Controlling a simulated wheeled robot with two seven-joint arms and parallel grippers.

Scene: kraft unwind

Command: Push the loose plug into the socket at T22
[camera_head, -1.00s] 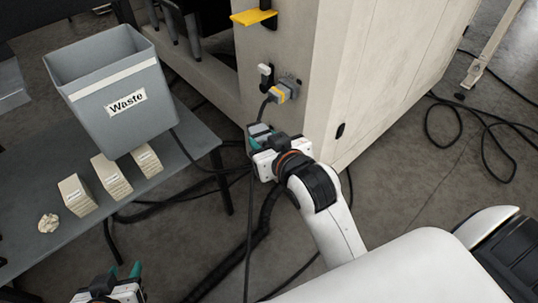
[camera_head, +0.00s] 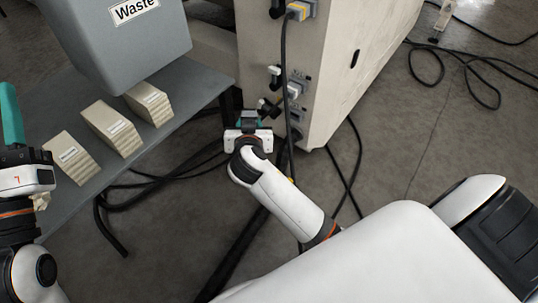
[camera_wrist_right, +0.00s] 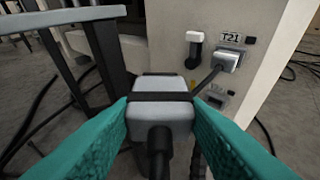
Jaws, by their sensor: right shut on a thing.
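My right gripper (camera_head: 249,121) is shut on a grey plug, which shows clearly between its teal fingers in the right wrist view (camera_wrist_right: 160,122). The plug has a dark band and a black cable towards the camera. Ahead and to the right is the machine's cream panel, with a socket marked T21 that holds a grey plug (camera_wrist_right: 227,60). Below it is another grey socket (camera_wrist_right: 216,97), partly hidden; its label is not readable. The held plug is apart from the panel. My left gripper (camera_head: 12,120) is raised at the left edge, side on, so its opening is unclear.
A grey table (camera_head: 75,88) carries a Waste bin (camera_head: 125,45) and several labelled stacks (camera_head: 112,128). Black handles (camera_head: 275,75) stick out beside the sockets. Dark cables hang in front of the panel and lie across the floor. Open floor lies right of the machine.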

